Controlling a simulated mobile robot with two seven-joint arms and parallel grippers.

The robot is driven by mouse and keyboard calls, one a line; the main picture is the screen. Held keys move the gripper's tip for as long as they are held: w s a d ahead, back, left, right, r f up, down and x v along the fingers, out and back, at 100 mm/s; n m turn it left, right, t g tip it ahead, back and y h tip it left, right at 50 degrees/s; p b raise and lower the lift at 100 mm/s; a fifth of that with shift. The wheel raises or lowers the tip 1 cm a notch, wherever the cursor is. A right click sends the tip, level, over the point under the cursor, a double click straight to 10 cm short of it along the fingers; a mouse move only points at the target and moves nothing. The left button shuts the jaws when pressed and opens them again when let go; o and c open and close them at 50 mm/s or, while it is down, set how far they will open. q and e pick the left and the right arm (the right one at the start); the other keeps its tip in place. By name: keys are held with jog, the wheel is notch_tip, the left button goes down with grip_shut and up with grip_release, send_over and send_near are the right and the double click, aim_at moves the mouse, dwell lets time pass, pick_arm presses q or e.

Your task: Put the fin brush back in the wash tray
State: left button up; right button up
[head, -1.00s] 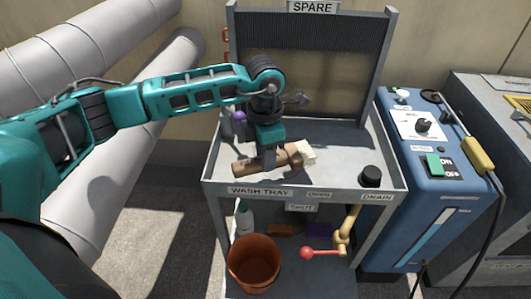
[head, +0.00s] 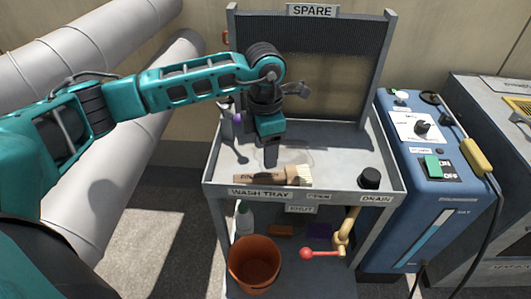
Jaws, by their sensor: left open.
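The fin brush (head: 272,176), with a brown wooden handle and pale bristles, lies in the wash tray (head: 342,186) along its front wall, bristles to the right. My left gripper (head: 270,163) is open above and just behind the brush handle, pointing down, and does not hold it. In this view I cannot tell the exact gap between fingers and brush. My right gripper is not in view.
A black drain plug (head: 370,177) stands at the tray's right. A finned SPARE panel (head: 312,70) rises behind. Below are an orange bucket (head: 254,264) and a red-handled valve (head: 308,253). A blue control unit (head: 430,190) stands at right.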

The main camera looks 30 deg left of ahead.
pick_arm(q)
notch_tip(320, 180, up, 10)
jog(key=p, duration=0.1)
jog(key=shift+f, duration=0.25)
